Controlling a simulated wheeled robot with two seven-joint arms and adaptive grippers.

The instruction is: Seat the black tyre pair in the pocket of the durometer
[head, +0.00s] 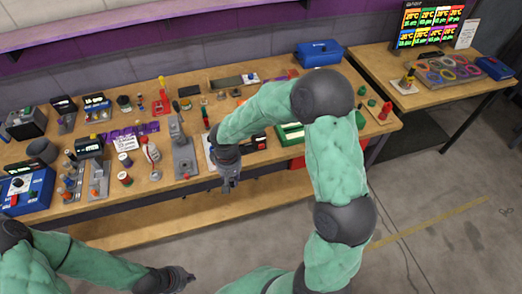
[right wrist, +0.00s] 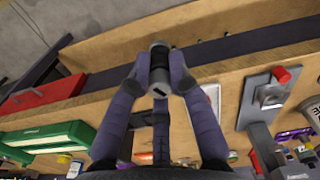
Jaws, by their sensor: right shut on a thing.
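My right gripper (head: 229,186) hangs over the bench's front edge, right of the grey stand. In the right wrist view, my right gripper (right wrist: 160,75) is shut on a short cylinder with black and grey parts, which I take for the black tyre pair (right wrist: 159,60). It is held between the fingertips, clear of the bench. A grey upright stand device (head: 184,155) sits at the bench front; it may be the durometer, and its pocket is not clear. It seems to show in the right wrist view (right wrist: 262,98) with a red knob. My left gripper (head: 184,277) is low, away from the bench; its opening is unclear.
The wooden bench (head: 140,190) is crowded with small tools and devices. A blue box (head: 320,53) is at the back. The bench's front strip is partly clear.

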